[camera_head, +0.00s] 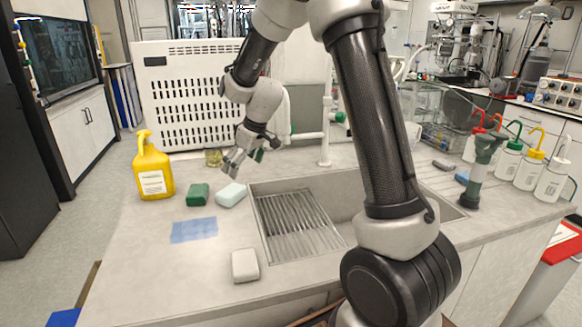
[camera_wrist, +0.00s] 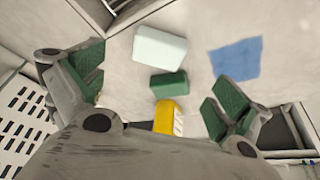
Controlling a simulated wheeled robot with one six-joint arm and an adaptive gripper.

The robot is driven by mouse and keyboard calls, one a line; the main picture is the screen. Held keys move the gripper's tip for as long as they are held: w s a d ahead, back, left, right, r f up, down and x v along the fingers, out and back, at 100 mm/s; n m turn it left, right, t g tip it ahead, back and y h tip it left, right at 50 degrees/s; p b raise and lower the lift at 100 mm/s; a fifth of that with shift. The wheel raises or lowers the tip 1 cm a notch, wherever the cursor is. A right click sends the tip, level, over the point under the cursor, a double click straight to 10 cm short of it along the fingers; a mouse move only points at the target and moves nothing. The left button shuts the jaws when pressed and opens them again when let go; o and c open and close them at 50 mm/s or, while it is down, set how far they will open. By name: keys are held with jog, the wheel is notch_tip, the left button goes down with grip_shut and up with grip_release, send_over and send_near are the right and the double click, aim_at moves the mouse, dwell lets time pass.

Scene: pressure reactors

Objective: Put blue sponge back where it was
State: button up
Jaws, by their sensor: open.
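A pale blue sponge (camera_head: 231,194) lies on the counter at the sink's back left corner. It also shows in the wrist view (camera_wrist: 159,47). A darker blue sponge (camera_head: 462,177) lies on the counter right of the sink, beside the green-topped stand. A flat blue rectangle (camera_head: 194,230) marks the counter left of the sink and looks bare; it shows in the wrist view too (camera_wrist: 236,59). My gripper (camera_head: 246,160) is open and empty, above the counter near the pale blue sponge. In the wrist view its green-padded fingers (camera_wrist: 150,87) are spread wide.
A green sponge (camera_head: 197,194) lies left of the pale blue one, near a yellow bottle (camera_head: 153,168). A white sponge (camera_head: 245,265) lies near the front edge. The sink (camera_head: 335,188) holds a ribbed rack (camera_head: 297,222). A grey sponge (camera_head: 443,164) and several wash bottles (camera_head: 525,160) stand right.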

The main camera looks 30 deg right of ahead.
jog(key=s+d+r+m+h, duration=0.1)
jog(key=s+d+r+m, duration=0.15)
jog(key=s+r, duration=0.45)
jog(key=s+d+r+m, duration=0.1)
jog(key=s+d+r, duration=0.35)
jog(key=s, duration=0.45)
jog(key=s+d+m, duration=0.1)
jog(key=s+d, duration=0.1)
jog(key=s, duration=0.7)
jog(key=s+d+r+m+h, duration=0.1)
jog(key=s+d+m, duration=0.1)
jog(key=s, duration=0.8)
jog(key=shift+d+h, duration=0.3)
